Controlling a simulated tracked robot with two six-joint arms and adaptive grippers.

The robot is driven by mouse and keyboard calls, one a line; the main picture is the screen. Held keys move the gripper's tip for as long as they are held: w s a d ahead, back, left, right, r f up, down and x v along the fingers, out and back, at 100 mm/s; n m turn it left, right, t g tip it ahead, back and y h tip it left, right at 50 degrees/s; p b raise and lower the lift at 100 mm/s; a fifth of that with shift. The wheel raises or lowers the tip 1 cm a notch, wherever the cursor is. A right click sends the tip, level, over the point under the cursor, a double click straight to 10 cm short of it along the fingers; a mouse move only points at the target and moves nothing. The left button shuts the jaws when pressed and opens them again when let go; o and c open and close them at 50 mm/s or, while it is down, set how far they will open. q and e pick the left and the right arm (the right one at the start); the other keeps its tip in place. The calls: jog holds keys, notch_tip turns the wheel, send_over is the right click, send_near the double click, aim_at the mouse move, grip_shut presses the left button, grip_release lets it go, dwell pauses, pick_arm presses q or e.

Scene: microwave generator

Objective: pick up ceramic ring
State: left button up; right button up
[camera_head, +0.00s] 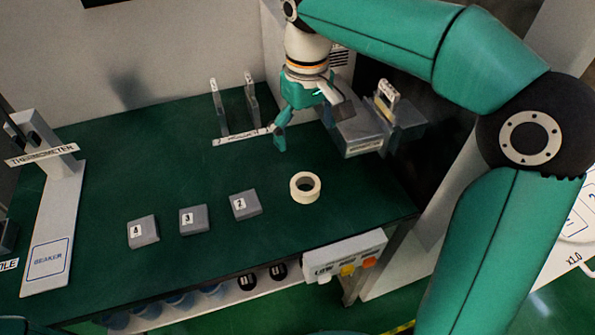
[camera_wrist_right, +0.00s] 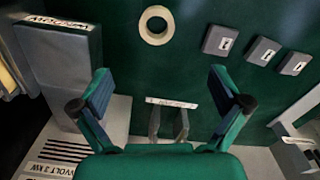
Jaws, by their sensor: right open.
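The ceramic ring (camera_head: 305,199) is a cream-white ring lying flat on the green table, right of the numbered blocks in the head view. It also shows at the top of the right wrist view (camera_wrist_right: 156,41), its hole facing the camera. My right gripper (camera_head: 311,128) is open and empty above the back of the table, behind the ring and apart from it. In the right wrist view its spread fingers (camera_wrist_right: 160,74) have only table between their tips, and the ring is beyond them. My left gripper is not in view.
Grey blocks numbered 2 (camera_head: 245,204), 3 (camera_head: 193,220) and 4 (camera_head: 143,232) stand left of the ring. A two-post labelled holder (camera_head: 240,136) and a grey device (camera_head: 362,133) stand behind. A thermometer stand (camera_head: 58,205) is at left. Table around the ring is clear.

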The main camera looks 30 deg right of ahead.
jog(key=b, duration=0.1)
send_over(306, 184)
jog(key=f, duration=1.1)
jog(key=shift+a+f, duration=0.2)
jog(key=shift+d+f, duration=0.2)
jog(key=shift+f, duration=2.4)
jog(key=shift+c, duration=0.3)
jog(key=c, duration=1.3)
